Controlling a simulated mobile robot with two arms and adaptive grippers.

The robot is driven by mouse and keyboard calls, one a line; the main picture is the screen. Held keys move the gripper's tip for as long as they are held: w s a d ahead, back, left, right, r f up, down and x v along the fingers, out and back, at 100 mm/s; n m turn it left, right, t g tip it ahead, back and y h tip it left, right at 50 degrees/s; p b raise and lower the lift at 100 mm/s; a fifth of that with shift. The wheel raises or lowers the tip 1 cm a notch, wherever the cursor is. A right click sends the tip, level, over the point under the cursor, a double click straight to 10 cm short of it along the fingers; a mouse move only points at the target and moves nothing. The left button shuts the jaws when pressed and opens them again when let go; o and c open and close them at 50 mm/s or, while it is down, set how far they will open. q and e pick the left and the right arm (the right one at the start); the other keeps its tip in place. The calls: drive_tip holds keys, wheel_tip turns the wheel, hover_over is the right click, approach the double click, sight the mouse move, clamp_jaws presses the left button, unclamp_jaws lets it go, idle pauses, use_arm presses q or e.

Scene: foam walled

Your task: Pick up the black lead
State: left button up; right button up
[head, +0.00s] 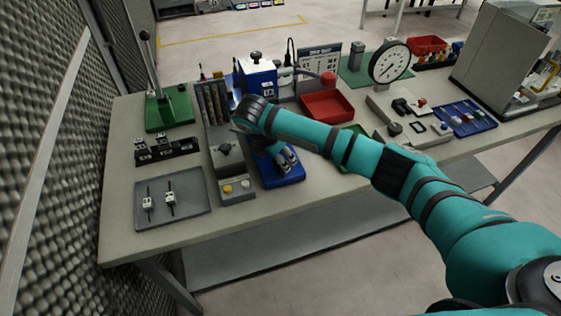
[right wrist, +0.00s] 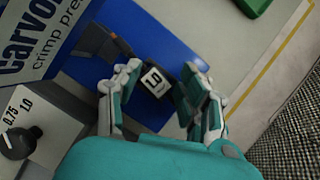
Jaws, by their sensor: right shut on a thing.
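My right gripper (head: 287,159) is over the blue base plate (head: 284,180) of the crimp press (head: 258,80). In the right wrist view its fingers (right wrist: 160,88) stand either side of a dark piece with a white tag (right wrist: 154,82) marked like "1.0", held between them. This looks like the black lead; its wire is mostly hidden. Two other black leads with white tags, one at the left (head: 147,204) and one at the right (head: 171,198), lie on the grey tray (head: 195,180). My left gripper is out of view.
A black rack (head: 165,149) with tagged pieces stands behind the tray. A green lever press (head: 168,110), a red bin (head: 327,105), a dial gauge (head: 390,63) and a blue tray (head: 465,118) stand on the bench. The front right bench edge is clear.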

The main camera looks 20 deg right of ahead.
drive_tip(key=shift+s+a+f, duration=0.15)
drive_tip(key=shift+s+f, duration=0.05)
drive_tip(key=shift+f, duration=0.1)
drive_tip(key=shift+c, duration=0.5)
drive_tip(key=shift+r, duration=0.1)
